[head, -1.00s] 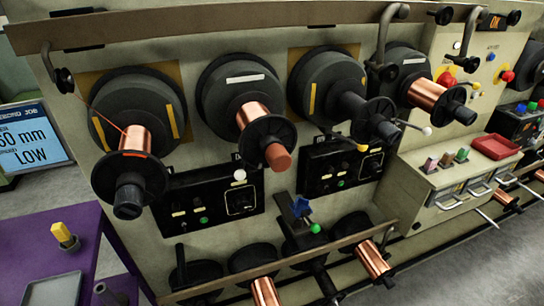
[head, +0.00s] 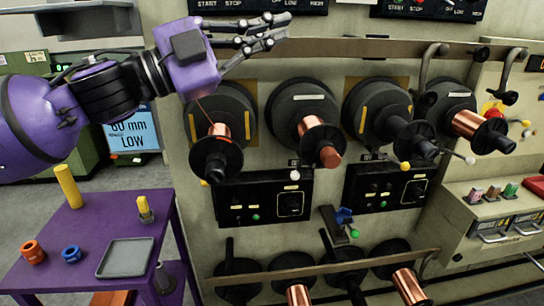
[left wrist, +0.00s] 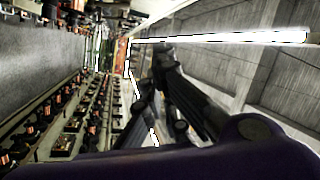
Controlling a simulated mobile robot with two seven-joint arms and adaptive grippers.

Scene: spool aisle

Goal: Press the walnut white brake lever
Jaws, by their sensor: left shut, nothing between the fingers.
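Small levers with ball knobs stand below the upper spools in the head view. One white knob (head: 295,175) is under the second spool, and another white knob (head: 470,160) is at the right spool. I cannot tell which is the walnut one, as no such label is readable. My left gripper (head: 284,28) is shut and empty. It is raised in front of the machine's upper part, well above the knobs and apart from them in the picture. Its dark fingers (left wrist: 160,85) also show in the left wrist view, with no lever clear there. My right gripper is not in view.
A long rail (head: 350,48) crosses above the upper spools, with a crank handle (head: 428,62) hanging at right. Yellow-knobbed levers (head: 405,166) stand among the white ones. A purple table (head: 84,236) with a grey tray (head: 126,257) stands at lower left. Grey floor is clear beyond it.

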